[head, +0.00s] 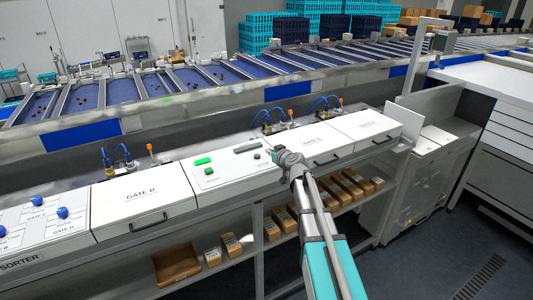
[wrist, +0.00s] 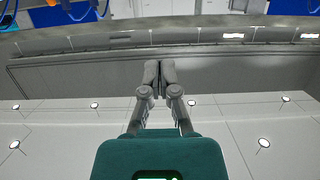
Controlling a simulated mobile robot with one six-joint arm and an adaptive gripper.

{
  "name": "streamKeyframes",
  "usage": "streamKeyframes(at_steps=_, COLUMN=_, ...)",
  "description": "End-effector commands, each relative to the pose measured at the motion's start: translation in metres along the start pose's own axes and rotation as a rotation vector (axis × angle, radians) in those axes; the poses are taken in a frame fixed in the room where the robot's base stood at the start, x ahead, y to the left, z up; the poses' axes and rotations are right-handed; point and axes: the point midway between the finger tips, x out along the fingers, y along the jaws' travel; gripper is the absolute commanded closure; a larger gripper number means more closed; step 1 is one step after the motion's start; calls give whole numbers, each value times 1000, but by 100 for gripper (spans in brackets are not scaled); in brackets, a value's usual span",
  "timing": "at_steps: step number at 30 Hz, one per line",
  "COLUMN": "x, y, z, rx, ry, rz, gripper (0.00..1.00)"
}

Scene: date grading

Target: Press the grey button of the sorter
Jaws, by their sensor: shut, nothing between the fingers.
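The grey button (head: 257,156) is a small dark round knob on the white sorter panel, just below a grey bar (head: 246,148). A green button (head: 208,170) and a green bar (head: 203,161) are on the same panel to its left. My gripper (head: 273,153) is just right of the grey button in the head view, with its fingers together and empty. I cannot tell its height over the panel or whether it touches. The wrist view shows the closed fingertips (wrist: 160,68) in front of a grey surface; the grey button cannot be made out there.
Blue tubes and orange-capped fittings (head: 283,114) stand behind. A shelf below holds several cardboard boxes (head: 282,219). A conveyor (head: 160,85) runs behind.

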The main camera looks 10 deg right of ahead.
Motion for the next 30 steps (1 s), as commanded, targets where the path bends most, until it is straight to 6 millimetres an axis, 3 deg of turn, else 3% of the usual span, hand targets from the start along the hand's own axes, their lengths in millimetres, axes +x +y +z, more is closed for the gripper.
streamKeyframes(at_steps=8, x=25, y=1, z=1, rx=-1, ry=0, rz=-1, gripper=100)
streamKeyframes(at_steps=23, x=101, y=2, z=1, rx=1, ry=0, rz=0, gripper=100)
streamKeyframes(at_steps=30, x=102, y=1, z=22, rx=1, ry=0, rz=1, gripper=100)
